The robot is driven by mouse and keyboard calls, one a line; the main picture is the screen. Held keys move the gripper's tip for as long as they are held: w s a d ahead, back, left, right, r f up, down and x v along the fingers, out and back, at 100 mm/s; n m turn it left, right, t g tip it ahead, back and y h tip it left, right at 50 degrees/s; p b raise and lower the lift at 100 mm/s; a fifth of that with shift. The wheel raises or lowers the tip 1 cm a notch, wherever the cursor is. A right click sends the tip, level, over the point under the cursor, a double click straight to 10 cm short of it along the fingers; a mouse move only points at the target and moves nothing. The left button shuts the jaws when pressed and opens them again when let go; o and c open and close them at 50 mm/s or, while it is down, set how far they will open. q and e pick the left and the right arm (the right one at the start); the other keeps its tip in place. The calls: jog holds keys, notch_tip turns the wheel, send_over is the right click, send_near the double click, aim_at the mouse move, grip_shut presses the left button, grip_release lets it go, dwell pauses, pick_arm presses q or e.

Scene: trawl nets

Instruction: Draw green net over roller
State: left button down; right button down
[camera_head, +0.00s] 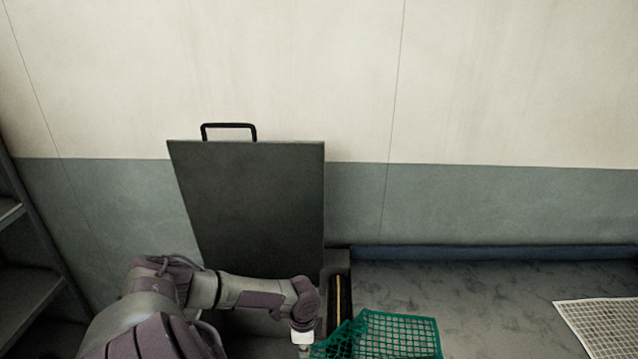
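The green net (395,333) is an open mesh with a raised fold at its left, at the bottom edge of the head view. Its lower part is cut off by the frame. My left gripper (303,346) points down at the net's left edge. Its fingertips are not clearly visible, so I cannot tell whether it is open, shut or holding the net. A thin yellowish strip (338,296) runs along a dark frame just behind the net's fold. I cannot tell whether it is part of the roller, and no roller shows clearly. My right gripper is not in view.
A dark upright panel (255,205) with a black handle (229,126) stands behind my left arm. A white net (606,326) lies at the right on a grey mottled surface (480,293), clear between the nets. Grey shelving (25,292) stands at the far left.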

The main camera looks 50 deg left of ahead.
pick_arm(q)
notch_tip(320, 180, down, 9)
jog(key=s+a+b, duration=0.1)
jog(key=b, duration=0.5)
jog(key=shift+s+a+b, duration=0.25)
jog(key=shift+s+b, duration=0.05)
grip_release()
dwell(1.0)
notch_tip(320, 180, up, 6)
jog(key=p, duration=0.5)
jog(key=shift+f, duration=0.25)
